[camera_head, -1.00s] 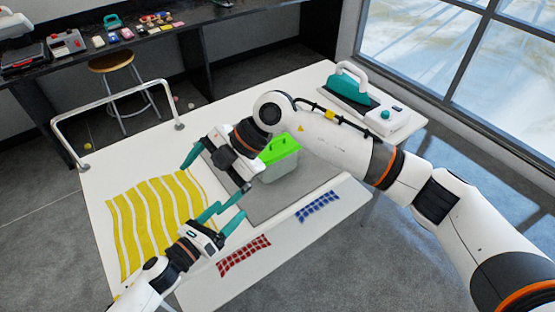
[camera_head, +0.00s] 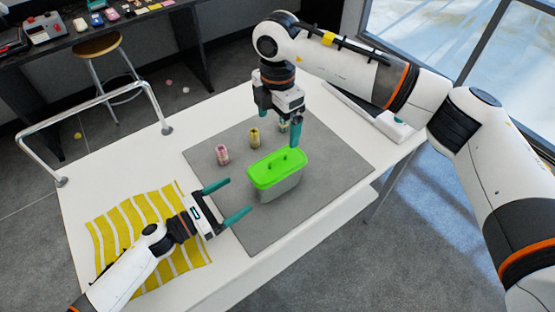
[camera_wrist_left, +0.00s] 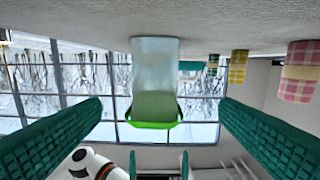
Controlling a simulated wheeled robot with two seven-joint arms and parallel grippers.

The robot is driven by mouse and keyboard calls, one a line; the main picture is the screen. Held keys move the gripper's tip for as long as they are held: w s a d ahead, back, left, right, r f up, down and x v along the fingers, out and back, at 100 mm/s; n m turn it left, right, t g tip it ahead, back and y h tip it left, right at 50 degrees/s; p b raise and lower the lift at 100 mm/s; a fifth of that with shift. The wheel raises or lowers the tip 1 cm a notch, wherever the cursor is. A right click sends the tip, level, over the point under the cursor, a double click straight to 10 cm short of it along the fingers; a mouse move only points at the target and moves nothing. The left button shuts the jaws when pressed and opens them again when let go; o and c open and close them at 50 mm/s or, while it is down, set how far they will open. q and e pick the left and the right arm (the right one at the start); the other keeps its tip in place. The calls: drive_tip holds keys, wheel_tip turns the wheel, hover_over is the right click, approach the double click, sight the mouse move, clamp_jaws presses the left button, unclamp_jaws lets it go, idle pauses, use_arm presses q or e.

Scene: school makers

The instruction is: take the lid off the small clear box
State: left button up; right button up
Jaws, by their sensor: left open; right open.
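The small clear box (camera_head: 281,191) stands upright on the grey mat, its green lid (camera_head: 270,173) on top. In the left wrist view, which is upside down, the box (camera_wrist_left: 155,65) hangs from the top with its green lid (camera_wrist_left: 152,124) lowest. My left gripper (camera_head: 238,198) is open and empty, left of the box, its fingers pointing toward it. In the left wrist view the box appears between the fingers but farther off. My right gripper (camera_head: 281,126) is open, pointing down behind the box, close to a small green roll (camera_head: 283,126) that it partly hides.
A pink checked roll (camera_head: 222,154) and a yellow roll (camera_head: 254,137) stand on the grey mat (camera_head: 330,165) behind the box. A yellow striped cloth (camera_head: 130,225) lies at left under my left arm. A metal rail (camera_head: 90,105) runs along the table's left edge. The mat's front is clear.

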sight(269, 177)
use_arm(q)
drive_tip(key=shift+w+d+r, duration=0.15)
drive_tip(key=shift+d, duration=0.2)
drive_tip(key=shift+w+d+r, duration=0.1)
drive_tip(key=shift+w+d, duration=0.1)
drive_tip(key=shift+d, duration=0.4)
drive_tip(key=shift+w+d+r, duration=0.1)
drive_tip(key=shift+w+d, duration=0.05)
drive_tip(key=shift+d, duration=0.4)
drive_tip(key=x, duration=0.7)
drive_tip(key=shift+w+f, duration=0.2)
drive_tip(key=shift+w, duration=0.05)
drive_tip(key=shift+w+d+r, duration=0.1)
drive_tip(key=shift+w+d, duration=0.1)
drive_tip(key=shift+d, duration=0.25)
use_arm(e)
drive_tip(key=shift+s+r, duration=0.2)
drive_tip(key=shift+s, duration=0.3)
use_arm(q)
drive_tip(key=shift+w, duration=0.1)
drive_tip(key=shift+c, duration=0.5)
